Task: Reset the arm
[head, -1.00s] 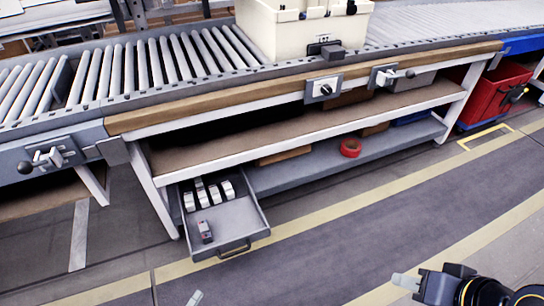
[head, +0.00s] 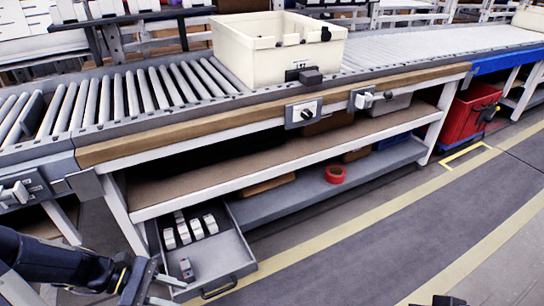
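My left gripper (head: 168,291) is at the lower left, at the end of a black arm from the left edge. Its two grey fingers look apart with nothing between them. It is just left of the front of an open grey drawer (head: 222,262), overlapping its corner in the picture. In the drawer, several white-and-dark small items stand at the back, and a single small grey item (head: 187,269) lies nearer the front. My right gripper (head: 432,301) barely shows at the bottom edge; most of it is cut off, so its fingers cannot be judged.
A roller conveyor (head: 130,95) runs above the workbench shelves and carries a cream bin (head: 262,62). A red tape roll (head: 335,174) lies on the lower shelf. A red crate (head: 466,120) stands on the right. The floor right of the drawer is clear.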

